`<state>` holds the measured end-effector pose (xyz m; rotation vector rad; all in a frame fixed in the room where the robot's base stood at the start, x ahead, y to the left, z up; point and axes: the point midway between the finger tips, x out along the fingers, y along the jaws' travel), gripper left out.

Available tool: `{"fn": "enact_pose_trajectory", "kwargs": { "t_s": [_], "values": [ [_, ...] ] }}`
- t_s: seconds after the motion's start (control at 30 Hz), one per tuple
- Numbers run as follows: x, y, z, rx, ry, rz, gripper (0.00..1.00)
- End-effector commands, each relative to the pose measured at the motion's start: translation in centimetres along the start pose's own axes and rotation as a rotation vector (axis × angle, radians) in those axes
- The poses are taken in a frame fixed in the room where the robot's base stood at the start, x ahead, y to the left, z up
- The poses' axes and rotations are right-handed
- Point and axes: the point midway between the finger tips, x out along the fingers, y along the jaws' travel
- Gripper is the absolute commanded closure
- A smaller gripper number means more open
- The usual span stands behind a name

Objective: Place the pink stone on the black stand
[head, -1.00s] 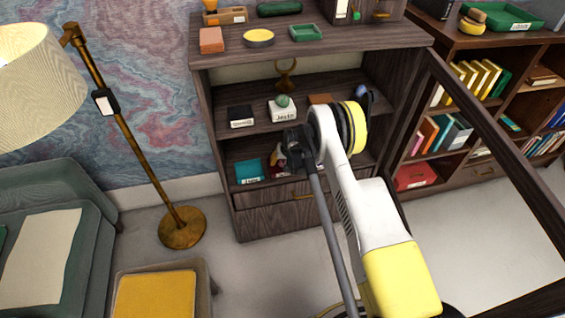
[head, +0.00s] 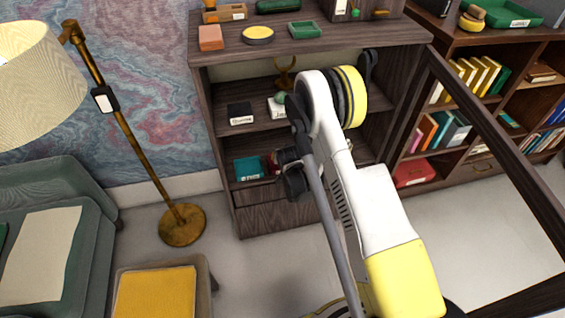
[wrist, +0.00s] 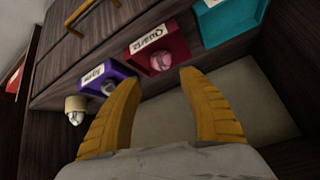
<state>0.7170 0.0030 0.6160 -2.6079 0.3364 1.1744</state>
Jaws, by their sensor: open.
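The pink stone (wrist: 162,62) sits in a red tray (wrist: 170,76) with a white label in the wrist view. My gripper (wrist: 158,75) is open, its yellow fingers pointing toward the stone with nothing between them. The fingertips appear short of the stone, one to each side in the picture. In the head view my gripper (head: 292,172) is in front of the lower shelf and hides much of it, including the pink stone. The black stand (head: 240,113) is on the middle shelf at left, with a white label and nothing visible on it.
A teal tray (wrist: 225,20) and a purple tray (wrist: 107,82) flank the red tray. A white stand (head: 277,108) with a green stone is right of the black stand, partly hidden by my arm. An open cabinet door frame (head: 490,140) stands at right.

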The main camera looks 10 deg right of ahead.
Motion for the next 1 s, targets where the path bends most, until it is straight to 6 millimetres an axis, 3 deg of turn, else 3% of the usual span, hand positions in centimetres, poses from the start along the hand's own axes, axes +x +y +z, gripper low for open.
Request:
{"fn": "enact_pose_trajectory", "kwargs": {
  "t_s": [0.2, 0.33, 0.57, 0.83, 1.0],
  "values": [
    [1.7, -0.1, -0.5, 0.001, -0.001, 0.0, 0.51],
    [4.1, -0.1, -0.1, 0.0, -0.002, 0.0, 0.51],
    [5.7, -0.1, 0.1, 0.0, -0.002, 0.0, 0.51],
    [9.8, -0.3, 0.5, 0.0, -0.003, 0.0, 0.51],
    [10.2, -0.3, 0.2, -0.001, -0.003, 0.0, 0.51]
  ]
}}
